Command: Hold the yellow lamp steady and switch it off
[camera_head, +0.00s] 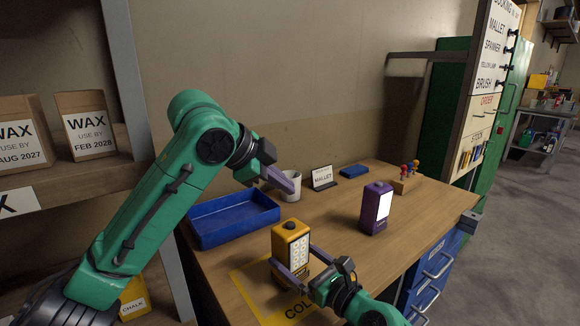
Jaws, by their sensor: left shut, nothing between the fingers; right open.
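The yellow lamp (280,243) stands upright near the front of the wooden table. It has a dark button on top and a pale front panel with several light dots. My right gripper (292,255) is open, with one finger on each side of the lamp's lower body; I cannot tell whether they touch it. My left gripper (292,187) is shut and empty. It is above and behind the lamp, in front of the white mug (292,192) in the picture, clear of the button.
A purple lamp (370,215) with a bright white panel stands to the right. A blue tray (235,233) lies at the left. A mallet sign (323,178), a small blue box (354,171) and a wooden holder (404,186) are at the back. A yellow lettered mat (252,285) lies in front.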

